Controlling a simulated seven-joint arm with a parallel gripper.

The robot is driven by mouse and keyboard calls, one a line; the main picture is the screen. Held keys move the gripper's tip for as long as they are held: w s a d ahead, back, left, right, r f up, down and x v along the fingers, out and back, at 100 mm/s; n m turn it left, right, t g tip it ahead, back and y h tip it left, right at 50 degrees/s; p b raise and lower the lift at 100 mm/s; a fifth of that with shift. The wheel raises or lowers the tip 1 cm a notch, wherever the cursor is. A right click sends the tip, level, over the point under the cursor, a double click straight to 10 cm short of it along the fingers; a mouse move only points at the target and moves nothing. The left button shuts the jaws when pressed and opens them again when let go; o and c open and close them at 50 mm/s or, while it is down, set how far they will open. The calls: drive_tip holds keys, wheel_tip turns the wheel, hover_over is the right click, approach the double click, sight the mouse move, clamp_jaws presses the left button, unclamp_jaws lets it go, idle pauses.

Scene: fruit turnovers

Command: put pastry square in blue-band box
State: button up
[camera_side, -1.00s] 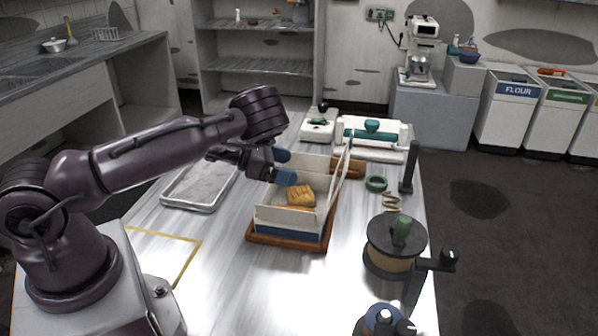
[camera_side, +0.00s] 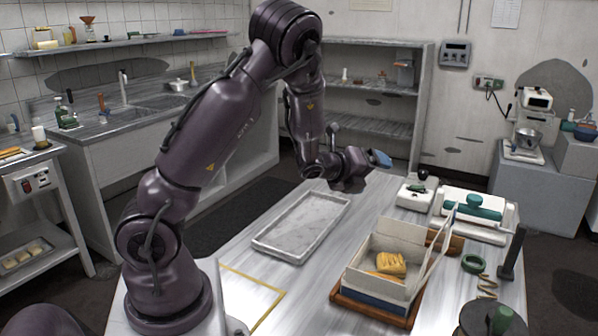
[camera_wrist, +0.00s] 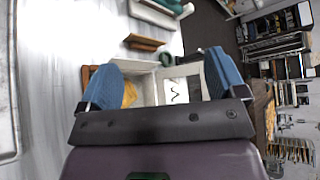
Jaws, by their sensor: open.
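The golden pastry square (camera_side: 390,264) lies inside the white box (camera_side: 398,243), which has a blue band (camera_side: 374,296) low on its front. The box stands with its lid raised on a brown wooden board (camera_side: 365,308). My gripper (camera_side: 380,159) is above and behind the box in the side view, clear of it. In the wrist view my gripper (camera_wrist: 168,85) has its two blue fingers wide apart, with nothing between them. The pastry (camera_wrist: 129,94) shows there partly behind the left finger, and the box (camera_wrist: 150,88) is partly hidden by the fingers.
An empty metal tray (camera_side: 302,226) lies left of the box. A white machine with a green handle (camera_side: 478,212), a small scale (camera_side: 416,193), a green ring (camera_side: 473,263) and a dark upright post (camera_side: 511,254) stand behind and right of it. The table's left part is clear.

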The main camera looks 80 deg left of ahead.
drive_tip(key=s+d+r+n+g, duration=0.25)
drive_tip(key=d+r+n, duration=0.4)
drive_tip(key=n, duration=0.35)
drive_tip(key=s+d+r+n+g+h, duration=0.2)
drive_tip(key=s+d+n, duration=0.3)
drive_tip(key=s, duration=0.5)
drive_tip(key=s+d+r+n+g+h, duration=0.1)
drive_tip(key=s+d+r+n+g, duration=0.2)
drive_tip(key=s+d+n, duration=0.3)
drive_tip(key=s+d+r, duration=0.1)
drive_tip(key=s+d, duration=0.2)
drive_tip(key=s, duration=0.1)
drive_tip(key=shift+d+r+h, duration=0.25)
drive_tip(key=shift+d+h, duration=0.15)
